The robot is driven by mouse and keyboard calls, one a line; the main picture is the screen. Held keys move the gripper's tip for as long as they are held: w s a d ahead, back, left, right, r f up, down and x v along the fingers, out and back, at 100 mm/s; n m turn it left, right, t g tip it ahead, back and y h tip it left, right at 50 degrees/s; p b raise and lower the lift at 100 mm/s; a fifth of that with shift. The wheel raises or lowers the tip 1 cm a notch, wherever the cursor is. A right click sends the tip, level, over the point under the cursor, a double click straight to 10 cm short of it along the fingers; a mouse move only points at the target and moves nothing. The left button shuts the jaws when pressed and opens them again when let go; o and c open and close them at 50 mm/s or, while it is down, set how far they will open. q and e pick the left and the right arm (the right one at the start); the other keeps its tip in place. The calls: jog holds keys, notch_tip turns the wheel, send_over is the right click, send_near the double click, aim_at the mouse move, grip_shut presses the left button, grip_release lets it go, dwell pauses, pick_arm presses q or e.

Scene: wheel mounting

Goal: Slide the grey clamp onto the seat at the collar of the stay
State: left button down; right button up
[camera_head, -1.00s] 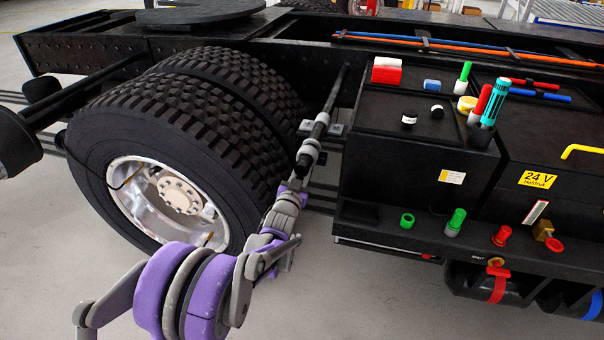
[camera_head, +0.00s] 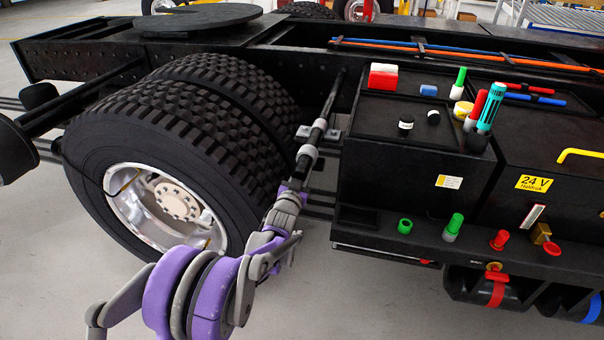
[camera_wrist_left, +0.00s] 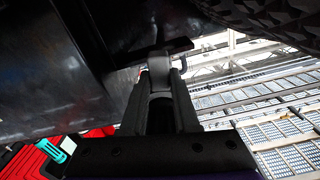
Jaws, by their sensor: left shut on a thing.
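The stay (camera_head: 330,100) is a dark slanted rod beside the wheel in the head view. A light grey band with small side plates, apparently its collar (camera_head: 320,124), sits on its lower part. My left gripper (camera_head: 302,166) is in line with the rod, just below the collar. It is shut on the grey clamp (camera_head: 307,151), which appears a little short of the collar. In the left wrist view my left gripper (camera_wrist_left: 163,88) has both fingers around the grey clamp (camera_wrist_left: 159,70), under a dark surface. Whether the clamp touches the seat cannot be told. My right gripper is not in view.
A big twin tyre (camera_head: 165,130) stands close left of the stay. A black box (camera_head: 395,180) with loose caps and markers on top stands close to the right. A ledge with green and red caps runs along its front. Grey floor lies below.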

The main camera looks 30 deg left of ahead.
pick_arm(q)
jog(key=c, duration=0.6)
grip_release()
jog(key=v, duration=1.1)
jog(key=shift+a+p, duration=0.1)
jog(key=shift+p, duration=0.2)
